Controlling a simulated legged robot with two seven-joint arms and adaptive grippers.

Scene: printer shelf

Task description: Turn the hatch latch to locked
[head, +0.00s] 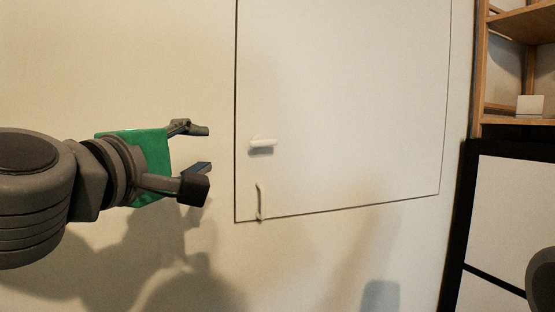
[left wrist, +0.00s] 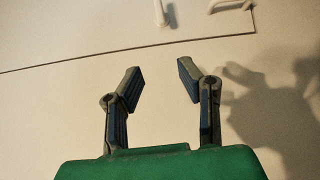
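A white hatch (head: 340,90) with a thin dark outline is set in the pale wall. Its small white latch (head: 263,142) sits near the hatch's lower left edge and lies about horizontal in the head view. A curved handle (head: 259,202) stands below it at the bottom edge. In the left wrist view the latch (left wrist: 159,13) and the handle (left wrist: 232,5) show at the top, partly cut off. My left gripper (head: 203,148) is open and empty, left of the latch and apart from it. Its two fingers also show spread in the left wrist view (left wrist: 160,78). My right gripper is not seen.
A wooden shelf (head: 520,25) with a small white box (head: 530,105) stands at the upper right. A dark-framed white panel (head: 505,215) is below it. The wall between my left gripper and the latch is clear.

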